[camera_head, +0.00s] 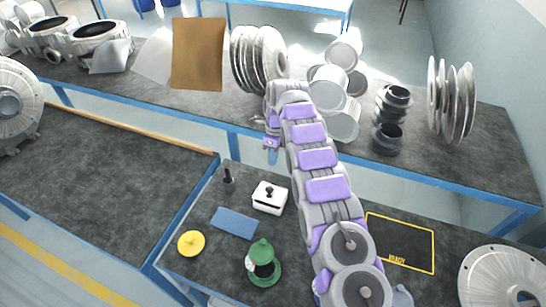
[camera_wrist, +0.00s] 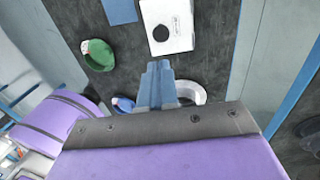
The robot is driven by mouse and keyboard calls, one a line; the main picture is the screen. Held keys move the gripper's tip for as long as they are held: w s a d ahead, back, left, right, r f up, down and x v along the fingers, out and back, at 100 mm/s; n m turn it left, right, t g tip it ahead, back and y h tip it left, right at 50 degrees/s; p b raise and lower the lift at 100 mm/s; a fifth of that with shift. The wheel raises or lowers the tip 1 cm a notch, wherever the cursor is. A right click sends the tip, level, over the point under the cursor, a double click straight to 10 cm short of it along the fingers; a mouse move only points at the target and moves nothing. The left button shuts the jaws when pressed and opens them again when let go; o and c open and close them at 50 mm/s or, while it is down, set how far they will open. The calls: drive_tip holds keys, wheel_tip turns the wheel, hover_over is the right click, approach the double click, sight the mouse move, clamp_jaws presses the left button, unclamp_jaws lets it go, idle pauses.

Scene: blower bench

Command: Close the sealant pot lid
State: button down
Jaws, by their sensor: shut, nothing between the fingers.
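The green sealant pot (camera_head: 268,280) stands near the front of the near bench in the head view. Its green, knobbed lid (camera_head: 261,249) is raised and tilted at the back, and the dark opening shows in front. A green round item with a dark inside (camera_wrist: 97,55), apparently this pot, shows at the upper left of the wrist view. My gripper (camera_head: 272,157) is shut and empty, beyond the white box and well away from the pot. Its closed fingers (camera_wrist: 158,70) point up the wrist view.
A white box with a black knob (camera_head: 269,197), a blue mat (camera_head: 234,222), a yellow knobbed disc (camera_head: 191,243) and a small black-topped item (camera_head: 227,177) are around the pot. A yellow-outlined dark panel (camera_head: 400,242) lies right of my arm. The back bench holds metal parts.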

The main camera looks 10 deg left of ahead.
sight(269, 191)
drive_tip(key=b+x, duration=0.1)
drive_tip(key=x, duration=1)
drive_tip(key=shift+f, duration=0.4)
drive_tip(key=shift+s, duration=0.1)
drive_tip(key=shift+s+a+t, duration=0.15)
drive_tip(key=shift+t, duration=0.15)
drive_tip(key=shift+s+f+t, duration=0.65)
drive_tip(key=shift+s+t, duration=0.05)
drive_tip(key=shift+t, duration=0.2)
drive_tip(key=shift+s+f+t+b, duration=0.15)
drive_tip(key=shift+t+b, duration=0.15)
